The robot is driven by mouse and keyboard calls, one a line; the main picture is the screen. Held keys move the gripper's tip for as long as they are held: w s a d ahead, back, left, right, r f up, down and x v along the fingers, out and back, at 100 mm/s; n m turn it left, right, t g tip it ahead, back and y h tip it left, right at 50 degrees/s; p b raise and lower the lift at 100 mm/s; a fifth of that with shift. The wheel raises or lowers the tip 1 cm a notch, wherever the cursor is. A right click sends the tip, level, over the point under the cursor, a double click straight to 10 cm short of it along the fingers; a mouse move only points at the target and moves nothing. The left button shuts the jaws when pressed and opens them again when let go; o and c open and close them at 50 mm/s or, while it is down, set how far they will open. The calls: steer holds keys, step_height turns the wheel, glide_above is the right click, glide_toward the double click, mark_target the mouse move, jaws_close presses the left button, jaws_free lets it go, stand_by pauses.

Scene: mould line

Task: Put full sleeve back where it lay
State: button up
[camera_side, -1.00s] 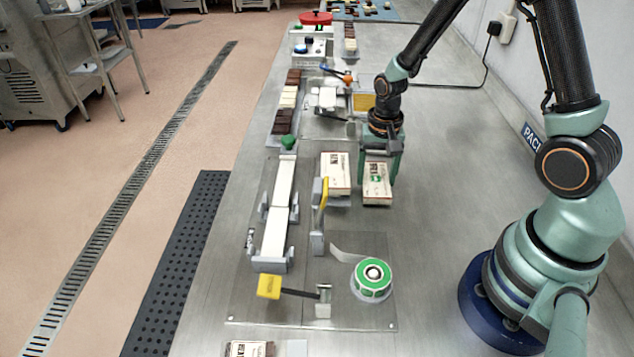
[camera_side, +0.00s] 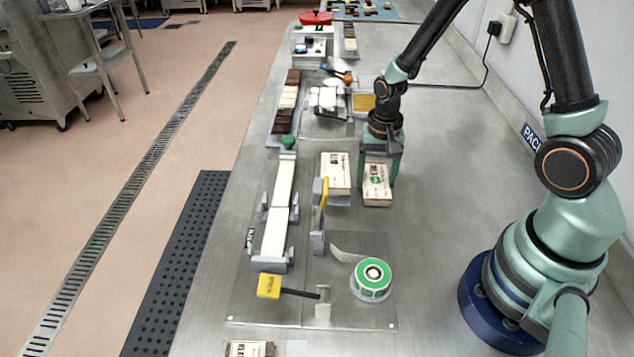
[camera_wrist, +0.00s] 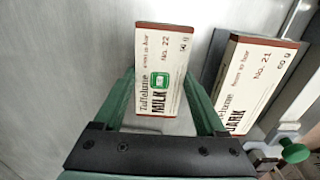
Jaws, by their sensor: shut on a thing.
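A cream sleeve with brown ends, printed "MILK" and "No. 22" with a green sticker (camera_wrist: 163,65), is between the fingers of my gripper (camera_wrist: 160,92). In the side view this sleeve (camera_side: 377,183) is low over the steel bench, right of the "DARK" sleeve. I cannot tell whether it touches the bench. My gripper (camera_side: 381,163) points down and is shut on the sleeve's sides. The "DARK" No. 21 sleeve (camera_side: 337,172) lies beside it in a grey holder, apart from my gripper; it also shows in the wrist view (camera_wrist: 255,85).
A white conveyor-like track (camera_side: 279,205) runs left of the sleeves. A yellow-handled lever (camera_side: 323,195) stands close to the dark sleeve. A green-and-white label roll (camera_side: 372,277) is in front. The bench to the right is clear.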

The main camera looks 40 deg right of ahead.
steer(key=o, duration=1.4)
steer(key=shift+s+a+r+n+t, duration=0.95)
steer(key=shift+r+n, duration=0.55)
steer(key=shift+r, duration=2.6)
steer(key=shift+s+a+r+n+t, duration=0.85)
steer(key=shift+s+r+n, duration=0.5)
steer(key=shift+r, duration=2.7)
steer(key=shift+s+a+r+n+t, duration=0.9)
steer(key=shift+r+n, duration=0.75)
steer(key=shift+r, duration=2.45)
steer(key=shift+d, duration=0.15)
